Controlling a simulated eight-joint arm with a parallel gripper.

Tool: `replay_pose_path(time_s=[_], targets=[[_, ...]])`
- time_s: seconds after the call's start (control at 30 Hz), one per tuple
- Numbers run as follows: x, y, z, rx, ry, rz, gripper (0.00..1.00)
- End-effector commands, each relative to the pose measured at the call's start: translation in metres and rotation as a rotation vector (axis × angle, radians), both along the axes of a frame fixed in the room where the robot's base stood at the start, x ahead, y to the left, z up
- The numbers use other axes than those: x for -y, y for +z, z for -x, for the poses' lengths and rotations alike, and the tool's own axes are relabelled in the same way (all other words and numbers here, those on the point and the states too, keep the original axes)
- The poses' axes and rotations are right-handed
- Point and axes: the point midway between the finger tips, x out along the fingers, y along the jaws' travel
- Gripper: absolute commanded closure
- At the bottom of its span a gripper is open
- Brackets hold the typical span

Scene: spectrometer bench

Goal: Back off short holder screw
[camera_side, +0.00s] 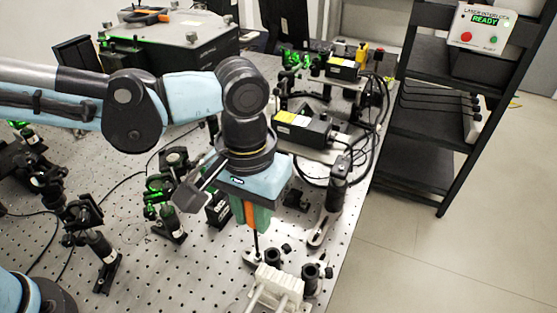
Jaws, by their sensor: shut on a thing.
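My gripper (254,206) points down above the front right part of the bench. It is shut on a driver with an orange handle (249,214), held upright; green also shows beside the handle. The driver's thin dark shaft (256,244) reaches down to a base at the bench top, next to short black post holders (272,257). Another short black holder (310,276) stands to the right. The screw itself is too small to make out, and I cannot tell whether the tip is seated in it.
A white rack (276,284) stands just in front of the driver. A taller post on a slotted base (337,190) is to the right. Optics mounts with green light (160,193) are at left. A black shelf (428,130) holds a box reading "READY" (484,22).

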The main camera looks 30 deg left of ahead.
Motion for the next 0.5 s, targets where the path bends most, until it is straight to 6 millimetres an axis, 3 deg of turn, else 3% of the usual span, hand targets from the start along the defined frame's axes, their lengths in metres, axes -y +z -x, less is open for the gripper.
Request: replay_pose_path(time_s=[0.5], targets=[[0.0,-0.012,0.0,0.0,0.0,0.0,1.0]])
